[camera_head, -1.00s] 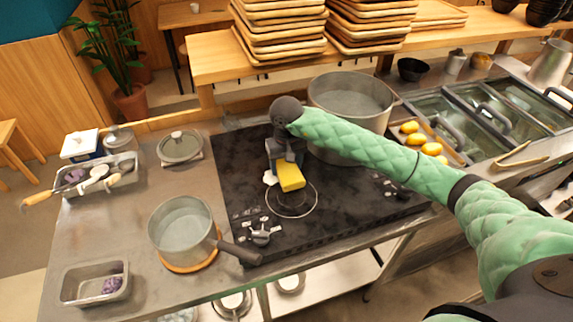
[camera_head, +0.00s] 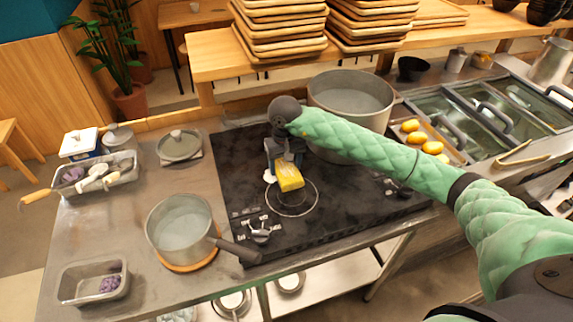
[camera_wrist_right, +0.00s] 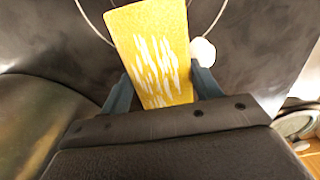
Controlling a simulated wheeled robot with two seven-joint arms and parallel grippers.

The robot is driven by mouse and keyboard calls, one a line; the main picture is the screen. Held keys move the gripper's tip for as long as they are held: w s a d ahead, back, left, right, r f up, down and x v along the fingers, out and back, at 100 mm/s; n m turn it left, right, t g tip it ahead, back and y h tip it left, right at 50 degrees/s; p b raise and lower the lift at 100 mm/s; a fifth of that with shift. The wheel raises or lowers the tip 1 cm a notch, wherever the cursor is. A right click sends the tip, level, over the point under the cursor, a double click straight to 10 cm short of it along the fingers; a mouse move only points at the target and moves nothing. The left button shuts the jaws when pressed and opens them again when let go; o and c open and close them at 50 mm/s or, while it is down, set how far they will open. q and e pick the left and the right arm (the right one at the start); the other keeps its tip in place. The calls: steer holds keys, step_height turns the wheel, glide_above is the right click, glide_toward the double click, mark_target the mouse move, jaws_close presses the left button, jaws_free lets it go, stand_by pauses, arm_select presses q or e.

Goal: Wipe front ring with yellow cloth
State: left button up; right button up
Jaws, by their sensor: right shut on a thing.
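The yellow cloth (camera_head: 290,180) is a small block-like pad over the upper part of the front ring (camera_head: 307,210) on the black cooktop. My right gripper (camera_head: 284,165) is shut on the cloth. In the right wrist view the cloth (camera_wrist_right: 155,55) shows white streaks and sits between the two fingers (camera_wrist_right: 160,92). Part of the ring (camera_wrist_right: 95,22) shows on both sides of it. A small white lump (camera_head: 269,177) lies beside the ring's upper left and also shows in the wrist view (camera_wrist_right: 203,51). I cannot tell whether the cloth touches the cooktop. My left gripper is out of view.
A large pot (camera_head: 350,100) stands at the cooktop's back right. A saucepan (camera_head: 180,228) sits left of the cooktop, its handle reaching the front left corner. Control knobs (camera_head: 260,230) are near the front edge. A lidded pot (camera_head: 180,147) stands behind left.

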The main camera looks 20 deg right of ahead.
steer(key=shift+s+a+b, duration=0.1)
steer(key=shift+a+b, duration=0.9)
steer(key=shift+a, duration=0.8)
steer(key=shift+f, duration=0.1)
steer(key=shift+d+b, duration=1.5)
steer(key=shift+d, duration=0.5)
steer(key=shift+a+b, duration=1.2)
steer(key=shift+a, duration=0.85)
steer(key=shift+d, duration=0.1)
